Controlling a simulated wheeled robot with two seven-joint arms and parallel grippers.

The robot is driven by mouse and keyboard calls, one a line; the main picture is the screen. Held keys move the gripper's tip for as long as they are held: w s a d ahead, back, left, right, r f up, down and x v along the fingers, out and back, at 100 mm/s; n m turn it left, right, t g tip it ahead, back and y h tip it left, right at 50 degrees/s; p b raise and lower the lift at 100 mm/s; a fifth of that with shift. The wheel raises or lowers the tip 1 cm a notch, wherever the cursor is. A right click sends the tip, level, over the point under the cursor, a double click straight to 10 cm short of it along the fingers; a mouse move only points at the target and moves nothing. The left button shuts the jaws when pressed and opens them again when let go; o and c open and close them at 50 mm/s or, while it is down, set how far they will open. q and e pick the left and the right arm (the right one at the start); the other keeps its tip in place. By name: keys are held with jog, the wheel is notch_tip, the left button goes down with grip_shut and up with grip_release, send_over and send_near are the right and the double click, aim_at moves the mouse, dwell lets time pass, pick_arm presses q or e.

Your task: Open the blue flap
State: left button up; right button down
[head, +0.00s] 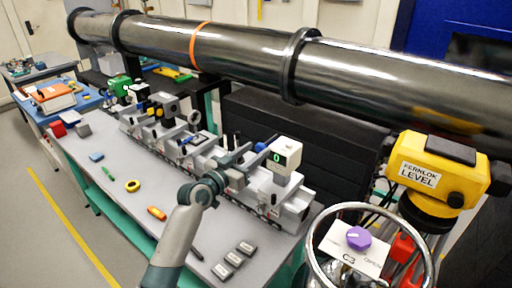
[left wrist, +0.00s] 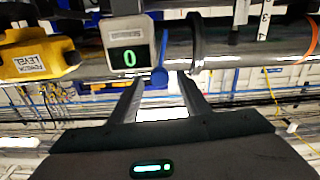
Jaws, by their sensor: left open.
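The blue flap (head: 262,146) shows as a small blue piece at the left side of a white box (head: 285,155) with a green "0" display. In the left wrist view the flap (left wrist: 160,76) hangs beside the box's display (left wrist: 129,58). My left gripper (head: 252,158) reaches up to it from the front. In the left wrist view its two fingers (left wrist: 161,84) are apart, with the flap's lower end in line with the gap between them. I cannot tell whether a finger touches the flap. My right gripper is not in view.
A long steel pipe (head: 240,50) runs above the bench. A yellow level (head: 440,172) and a wheel with a purple knob (head: 358,238) stand at the right. Small loose items, including a yellow tape roll (head: 133,186), lie on the grey bench top (head: 112,172).

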pick_arm(q)
jog(key=shift+w+d, duration=0.45)
jog(key=shift+w, duration=0.1)
grip_shut()
